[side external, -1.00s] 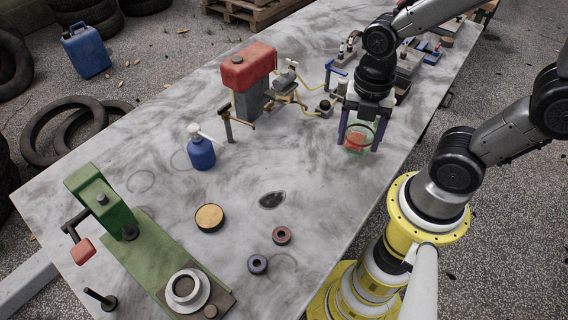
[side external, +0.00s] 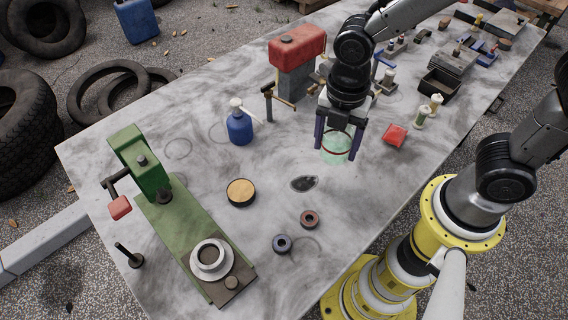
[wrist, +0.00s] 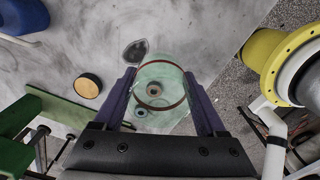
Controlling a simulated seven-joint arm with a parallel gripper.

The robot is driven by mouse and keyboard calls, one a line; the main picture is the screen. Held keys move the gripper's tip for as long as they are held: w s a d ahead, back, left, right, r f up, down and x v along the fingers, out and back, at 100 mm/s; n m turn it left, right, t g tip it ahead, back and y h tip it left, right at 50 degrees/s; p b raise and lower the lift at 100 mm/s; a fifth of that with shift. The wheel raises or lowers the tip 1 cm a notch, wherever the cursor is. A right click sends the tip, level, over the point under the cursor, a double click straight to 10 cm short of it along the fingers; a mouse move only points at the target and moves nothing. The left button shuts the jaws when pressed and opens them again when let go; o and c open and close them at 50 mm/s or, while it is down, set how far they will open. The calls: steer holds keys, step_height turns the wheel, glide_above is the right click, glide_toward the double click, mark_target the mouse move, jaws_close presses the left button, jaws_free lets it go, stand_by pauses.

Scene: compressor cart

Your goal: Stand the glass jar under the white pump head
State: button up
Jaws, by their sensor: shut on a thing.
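The glass jar (side external: 336,149) is clear and greenish with a thin brown-red ring. My gripper (side external: 338,140) is shut on it, a finger on each side, and the jar looks upright and raised above the table. In the wrist view the jar (wrist: 161,82) sits between the fingers (wrist: 163,100), and two small rings show through its glass. The white pump head (side external: 238,105) tops a blue bottle (side external: 240,129), left of my gripper and apart from the jar. The wrist view shows only part of the blue bottle (wrist: 22,14), at the upper left.
A red-topped grey machine (side external: 296,70) stands behind the bottle and jar. A red block (side external: 395,135) and two small bottles (side external: 420,116) are to the right. A round tan-topped tin (side external: 241,192) and a green press (side external: 180,225) are nearer. The tabletop between bottle and jar looks clear.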

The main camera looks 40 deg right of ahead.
steer(key=w+a+f, duration=0.2)
steer(key=w+f, duration=0.1)
steer(key=w, duration=0.2)
glide_above(284, 172)
steer(key=f, duration=0.4)
steer(key=shift+s+d+f, duration=0.15)
steer(key=shift+s+f, duration=0.05)
steer(key=shift+f, duration=0.2)
steer(key=shift+w+f, duration=0.25)
steer(key=shift+f, duration=1.65)
steer(key=shift+f, duration=0.15)
steer(key=o, duration=1.5)
steer(key=shift+c, duration=0.2)
